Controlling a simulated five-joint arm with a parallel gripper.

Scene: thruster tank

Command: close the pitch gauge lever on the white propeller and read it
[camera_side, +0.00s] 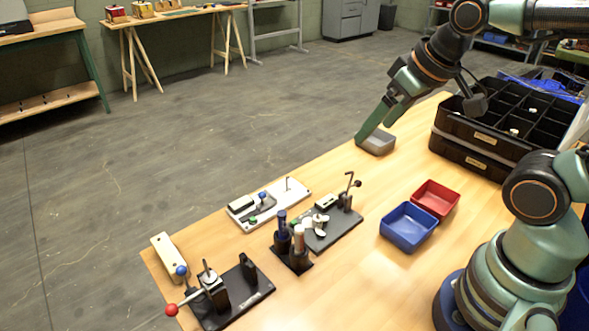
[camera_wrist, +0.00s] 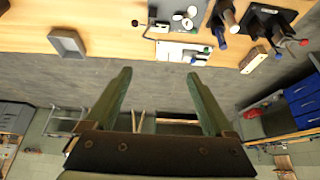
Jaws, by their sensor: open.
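A dark plate (camera_side: 340,229) in the middle of the table carries a white propeller (camera_side: 320,224), a small box with a pale face (camera_side: 326,202) and an upright bent lever (camera_side: 349,184) with a dark knob. This looks like the pitch gauge; any reading is too small to make out. In the wrist view the propeller (camera_wrist: 184,20) is at the top, partly cut off by the frame. My gripper (camera_side: 362,139) is open and empty, at the table's far edge beside a grey tray (camera_side: 378,144), well away from the lever. Its spread fingers also show in the wrist view (camera_wrist: 158,74).
A white board fixture (camera_side: 290,190), a rack of handled tools (camera_side: 293,255) and a red-ball lever fixture (camera_side: 232,298) surround the gauge. Blue bin (camera_side: 408,243), red bin (camera_side: 436,212) and black crates (camera_side: 470,152) stand right. Table between tray and gauge is clear.

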